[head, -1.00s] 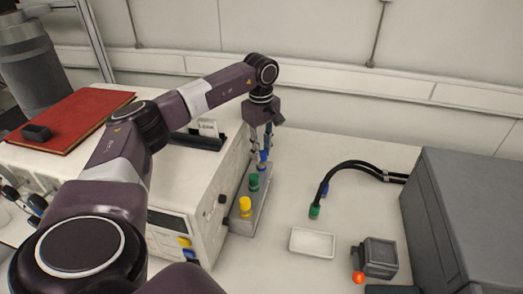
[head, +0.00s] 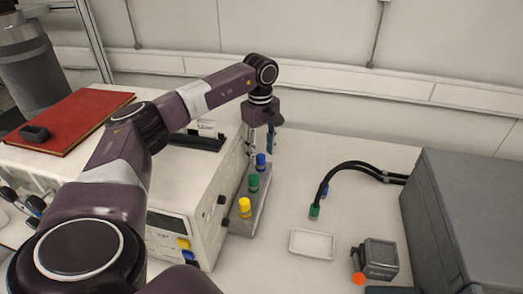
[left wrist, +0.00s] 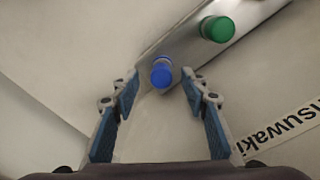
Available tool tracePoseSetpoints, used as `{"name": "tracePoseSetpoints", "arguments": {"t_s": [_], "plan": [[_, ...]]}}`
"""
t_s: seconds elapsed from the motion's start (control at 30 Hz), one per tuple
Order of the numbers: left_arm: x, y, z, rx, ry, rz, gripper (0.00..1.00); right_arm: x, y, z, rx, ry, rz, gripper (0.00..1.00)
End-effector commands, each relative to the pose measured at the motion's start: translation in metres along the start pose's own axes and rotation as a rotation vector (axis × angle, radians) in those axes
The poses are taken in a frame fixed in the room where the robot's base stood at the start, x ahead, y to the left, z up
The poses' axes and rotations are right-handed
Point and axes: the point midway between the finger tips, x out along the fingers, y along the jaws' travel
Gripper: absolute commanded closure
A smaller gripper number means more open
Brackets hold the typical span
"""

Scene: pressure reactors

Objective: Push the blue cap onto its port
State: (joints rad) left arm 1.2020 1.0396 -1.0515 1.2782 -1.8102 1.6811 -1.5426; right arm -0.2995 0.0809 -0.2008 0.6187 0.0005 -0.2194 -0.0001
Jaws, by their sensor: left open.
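The blue cap (head: 261,160) stands upright at the far end of the metal block, in line with a green cap (head: 253,183) and a yellow cap (head: 245,206). It hides its port, and I cannot tell how fully it sits. My left gripper (head: 262,148) is open and empty, just above and behind the blue cap in the head view. In the left wrist view the blue cap (left wrist: 161,72) lies ahead between the two spread fingers (left wrist: 160,92), apart from both. The green cap (left wrist: 217,28) is up and right of it. My right gripper is not in view.
The metal block (head: 262,205) stands beside the white instrument (head: 195,215). Black hoses (head: 345,168) with green and blue ends, a white tray (head: 312,243) and a grey device with an orange knob (head: 378,258) are to the right. A large grey box (head: 470,220) bounds the right side.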

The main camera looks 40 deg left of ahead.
Motion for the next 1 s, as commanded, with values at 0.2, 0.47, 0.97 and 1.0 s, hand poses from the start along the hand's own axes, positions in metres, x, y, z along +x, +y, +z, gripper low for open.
{"name": "tracePoseSetpoints", "arguments": {"t_s": [0.2,0.47,0.97,1.0], "plan": [[-0.03,-0.004,0.005,0.004,-0.004,-0.011,0.59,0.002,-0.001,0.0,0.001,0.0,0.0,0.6],[-0.091,-0.002,0.004,0.001,0.002,0.008,0.59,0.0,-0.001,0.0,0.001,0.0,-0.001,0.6],[-0.123,-0.003,0.003,-0.001,0.006,0.015,0.59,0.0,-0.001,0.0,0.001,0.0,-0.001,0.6],[-0.123,-0.003,0.003,-0.001,0.006,0.015,0.59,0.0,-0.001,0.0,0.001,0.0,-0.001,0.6]]}}
